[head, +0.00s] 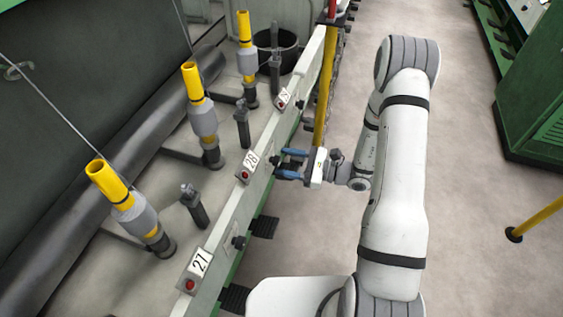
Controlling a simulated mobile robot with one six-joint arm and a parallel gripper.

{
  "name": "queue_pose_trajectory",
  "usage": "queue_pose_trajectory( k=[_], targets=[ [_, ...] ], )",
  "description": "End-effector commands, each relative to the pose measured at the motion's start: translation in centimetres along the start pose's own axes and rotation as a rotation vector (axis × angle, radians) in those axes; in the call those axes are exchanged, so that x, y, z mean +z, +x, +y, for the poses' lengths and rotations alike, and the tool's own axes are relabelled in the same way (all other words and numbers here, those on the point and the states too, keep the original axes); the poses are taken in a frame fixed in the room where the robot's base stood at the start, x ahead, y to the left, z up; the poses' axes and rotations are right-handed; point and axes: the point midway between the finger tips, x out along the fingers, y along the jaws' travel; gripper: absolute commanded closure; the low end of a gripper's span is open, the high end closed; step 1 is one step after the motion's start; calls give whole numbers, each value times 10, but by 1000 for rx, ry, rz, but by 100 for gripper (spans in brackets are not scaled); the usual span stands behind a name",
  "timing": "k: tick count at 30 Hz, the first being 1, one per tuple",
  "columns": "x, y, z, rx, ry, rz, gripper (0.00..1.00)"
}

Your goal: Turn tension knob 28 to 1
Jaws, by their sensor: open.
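The number plate 28 (251,160) sits on top of the pale machine rail, with a red button (245,175) at its lower end. A small dark knob (277,161) is on the rail's outer face just right of plate 28. My gripper (282,163) points left at this knob, with its two blue fingers apart. The fingertips are at the knob, one above and one below it in the picture. I cannot tell whether they touch it. The knob's setting is too small to read.
Plate 27 (200,262) is nearer, with a similar dark knob (238,242) on the rail face. Another plate (283,97) is farther along. Yellow-and-grey spindles (202,115) stand behind the rail. A yellow pole (325,85) rises close beyond my gripper.

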Motion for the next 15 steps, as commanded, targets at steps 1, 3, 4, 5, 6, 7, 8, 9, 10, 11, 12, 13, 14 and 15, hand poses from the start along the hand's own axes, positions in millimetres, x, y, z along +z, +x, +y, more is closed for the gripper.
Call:
queue_pose_trajectory(
  k=[1,3,4,5,6,7,8,9,10,11,12,13,14,15],
  targets=[
    [0,5,1,3,-1,-1,48],
    [0,10,0,1,-1,0,48],
    [0,11,0,1,-1,0,48],
    [0,12,0,1,-1,0,48],
    [0,12,0,1,0,0,48],
    [0,13,0,1,0,0,48],
    [0,13,0,1,0,0,48],
    [0,13,0,1,0,0,48],
    [0,13,0,1,0,0,48],
    [0,13,0,1,0,0,48],
    [0,12,0,1,0,0,48],
    [0,12,0,1,0,0,49],
    [0,12,0,1,-1,0,51],
    [0,12,0,1,0,0,55]
  ],
)
